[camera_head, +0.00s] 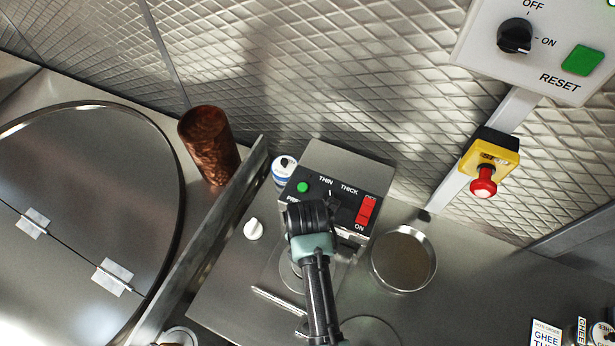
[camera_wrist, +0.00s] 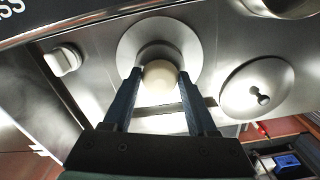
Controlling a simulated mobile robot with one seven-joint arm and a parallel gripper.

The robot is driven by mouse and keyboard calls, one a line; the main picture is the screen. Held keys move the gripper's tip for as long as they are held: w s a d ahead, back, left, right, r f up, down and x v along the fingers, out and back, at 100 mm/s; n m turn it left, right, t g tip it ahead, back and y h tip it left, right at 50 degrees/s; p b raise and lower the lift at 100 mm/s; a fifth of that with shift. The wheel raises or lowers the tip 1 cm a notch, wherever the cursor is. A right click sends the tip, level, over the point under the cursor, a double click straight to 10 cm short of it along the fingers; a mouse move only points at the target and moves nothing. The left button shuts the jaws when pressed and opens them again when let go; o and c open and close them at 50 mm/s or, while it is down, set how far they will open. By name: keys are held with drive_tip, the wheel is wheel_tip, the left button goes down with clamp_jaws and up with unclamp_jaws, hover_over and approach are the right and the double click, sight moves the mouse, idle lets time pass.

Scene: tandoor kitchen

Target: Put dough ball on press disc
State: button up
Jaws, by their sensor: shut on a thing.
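In the wrist view the pale, round dough ball (camera_wrist: 160,76) sits between the two fingers of my gripper (camera_wrist: 158,82), which is shut on it. The round metal press disc (camera_wrist: 187,42) lies behind the ball in that view, and the ball overlaps it. I cannot tell whether the ball touches the disc or how high it is above it. In the head view part of the disc (camera_head: 287,272) shows left of my arm, in front of the press's control box (camera_head: 340,195). My arm hides the fingers and the ball there.
A white knob (camera_head: 254,229) stands left of the disc. A round pan (camera_head: 403,259) is to the right, and a round lid with a knob (camera_wrist: 258,88) lies nearby. A copper cup (camera_head: 209,145) stands beyond the upright metal divider (camera_head: 215,235). A red stop button (camera_head: 484,181) is on the wall.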

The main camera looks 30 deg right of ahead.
drive_tip(key=shift+f, duration=0.2)
drive_tip(key=o, duration=0.8)
drive_tip(key=shift+r, duration=0.1)
drive_tip(key=shift+c, duration=0.2)
wheel_tip(320, 180, up, 12)
drive_tip(key=shift+r+p, duration=0.2)
drive_tip(key=shift+p, duration=0.25)
